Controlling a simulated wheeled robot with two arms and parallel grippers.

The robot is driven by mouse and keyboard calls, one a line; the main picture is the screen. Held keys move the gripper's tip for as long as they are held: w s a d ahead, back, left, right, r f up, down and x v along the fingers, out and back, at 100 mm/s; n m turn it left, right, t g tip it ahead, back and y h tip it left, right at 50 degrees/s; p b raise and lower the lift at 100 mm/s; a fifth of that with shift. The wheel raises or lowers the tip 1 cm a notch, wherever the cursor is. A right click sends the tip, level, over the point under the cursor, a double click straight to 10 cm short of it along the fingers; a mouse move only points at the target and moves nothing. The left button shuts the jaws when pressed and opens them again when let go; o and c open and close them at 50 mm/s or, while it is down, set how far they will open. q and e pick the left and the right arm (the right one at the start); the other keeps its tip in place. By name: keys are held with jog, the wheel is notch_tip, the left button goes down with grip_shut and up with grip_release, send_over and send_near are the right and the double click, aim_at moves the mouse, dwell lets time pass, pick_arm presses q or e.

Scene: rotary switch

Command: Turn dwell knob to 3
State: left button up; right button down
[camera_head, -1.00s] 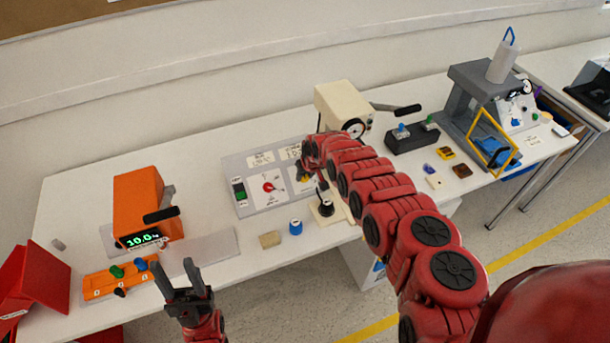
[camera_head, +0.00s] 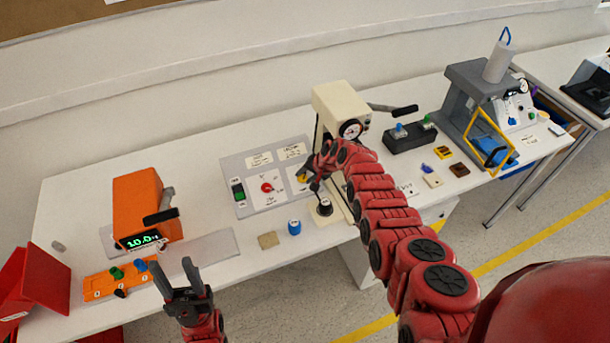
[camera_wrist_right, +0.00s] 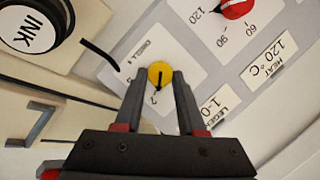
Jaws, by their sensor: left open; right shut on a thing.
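The dwell knob (camera_wrist_right: 160,75) is a small yellow round knob with a dark pointer line, on a light label plate. In the right wrist view its line points down the picture, towards a printed 2; other numbers are partly hidden. My right gripper (camera_wrist_right: 160,80) has a finger on each side of the knob and is shut on it. In the head view the knob (camera_head: 302,176) is partly covered by my right gripper (camera_head: 309,181). My left gripper (camera_head: 184,276) is open and empty, in front of the table's front edge.
A red HEAT knob (camera_head: 267,187) sits beside it on the grey panel (camera_head: 237,167). A cream press (camera_head: 340,103) stands behind my right arm. A blue-capped piece (camera_head: 294,227) and tan block (camera_head: 267,240) lie in front.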

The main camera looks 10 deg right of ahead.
jog(key=shift+s+d+f+m, duration=0.1)
jog(key=shift+s+m, duration=0.1)
jog(key=shift+m, duration=0.7)
jog(key=shift+m+t+y+p, duration=0.4)
jog(key=shift+m+t, duration=0.1)
jog(key=shift+m, duration=0.4)
jog(key=m+p, duration=0.1)
jog(key=m, duration=0.2)
jog(key=shift+s+d+t+y, duration=0.1)
jog(key=shift+t+y, duration=0.2)
jog(key=shift+t, duration=0.1)
jog(key=m+p, duration=0.1)
jog(key=m, duration=0.1)
jog(key=m+t, duration=0.1)
jog(key=m, duration=0.1)
jog(key=shift+s+f+m+p, duration=0.15)
jog(key=shift+f+m+p, duration=0.05)
jog(key=shift+m+p, duration=0.15)
jog(key=shift+m+t, duration=0.5)
jog(key=shift+m, duration=0.45)
jog(key=shift+m+p, duration=0.3)
jog(key=c, duration=0.5)
grip_release()
